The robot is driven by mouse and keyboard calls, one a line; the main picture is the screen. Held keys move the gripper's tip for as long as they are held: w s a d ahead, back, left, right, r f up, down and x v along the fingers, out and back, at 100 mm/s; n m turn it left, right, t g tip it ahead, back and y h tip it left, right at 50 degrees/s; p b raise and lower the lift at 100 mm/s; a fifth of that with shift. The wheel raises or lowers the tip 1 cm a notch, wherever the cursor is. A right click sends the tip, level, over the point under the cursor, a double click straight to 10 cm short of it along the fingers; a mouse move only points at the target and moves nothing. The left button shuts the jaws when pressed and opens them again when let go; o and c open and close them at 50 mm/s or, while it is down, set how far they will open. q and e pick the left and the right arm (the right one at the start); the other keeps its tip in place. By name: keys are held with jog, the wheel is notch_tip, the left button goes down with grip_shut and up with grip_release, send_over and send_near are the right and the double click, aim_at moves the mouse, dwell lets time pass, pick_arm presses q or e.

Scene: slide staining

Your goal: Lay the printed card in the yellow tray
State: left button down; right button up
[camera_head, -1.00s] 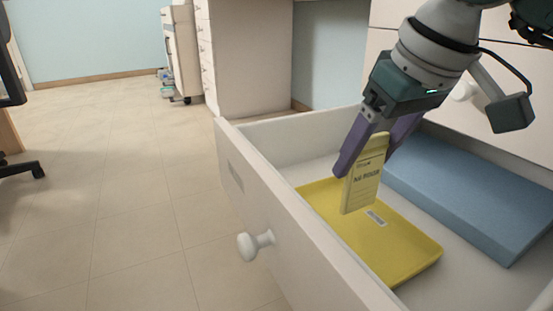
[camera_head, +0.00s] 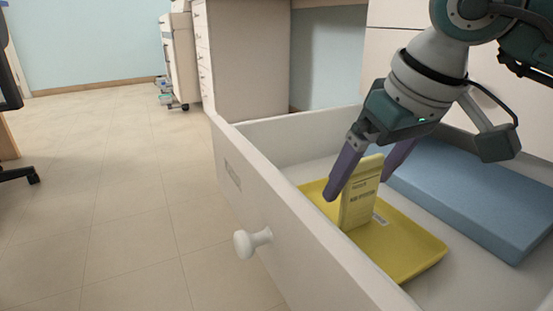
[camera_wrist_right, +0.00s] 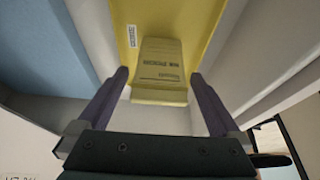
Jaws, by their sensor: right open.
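The printed card (camera_head: 361,194) is a pale yellow slab with dark lettering. In the head view it stands upright, slightly tilted, with its lower edge at the yellow tray (camera_head: 412,259). In the right wrist view the card (camera_wrist_right: 161,75) shows in front of the tray (camera_wrist_right: 197,18). My right gripper (camera_head: 362,190) is open, its purple fingers on either side of the card with gaps to it. In the right wrist view the right gripper (camera_wrist_right: 161,82) also shows clear space beside the card. My left gripper is not in view.
The tray lies in an open white drawer (camera_head: 296,250) with a round knob (camera_head: 252,241) on its front. A blue slab (camera_head: 475,195) lies in the drawer to the right of the tray. A white label (camera_head: 380,219) is on the tray floor.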

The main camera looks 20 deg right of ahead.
jog(key=shift+r+p, duration=0.35)
jog(key=shift+r, duration=0.05)
jog(key=p+v, duration=0.5)
jog(key=v, duration=0.6)
jog(key=shift+s+r+p, duration=0.15)
jog(key=shift+r+p, duration=0.1)
jog(key=shift+p, duration=0.05)
dwell(0.4)
